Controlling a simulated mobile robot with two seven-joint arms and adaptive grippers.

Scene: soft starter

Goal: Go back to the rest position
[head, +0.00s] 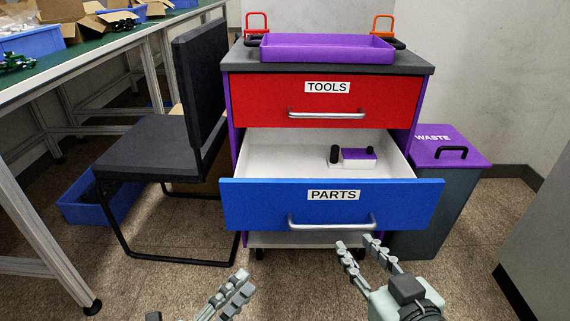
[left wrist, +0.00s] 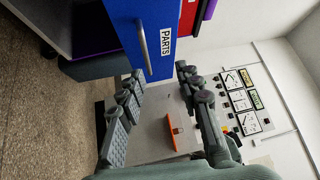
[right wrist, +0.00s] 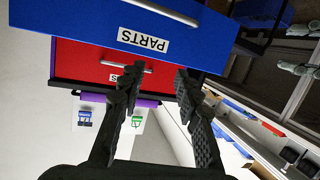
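My left gripper (head: 241,280) is low in the head view, in front of the cart. In the left wrist view its two fingers (left wrist: 160,72) stand apart with nothing between them. My right gripper (head: 357,241) is just in front of and below the handle of the blue PARTS drawer (head: 280,205). Its fingers (right wrist: 160,70) are apart and empty in the right wrist view, with a gap to the drawer handle. The blue drawer is pulled open. A white and purple part with black ends (head: 357,157) lies inside it.
The red TOOLS drawer (head: 260,98) is shut above. A purple tray (head: 325,50) sits on the cart top. A waste bin (head: 425,205) stands right of the cart, a black chair (head: 150,145) left. A green-topped workbench (head: 90,50) is far left. The near floor is clear.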

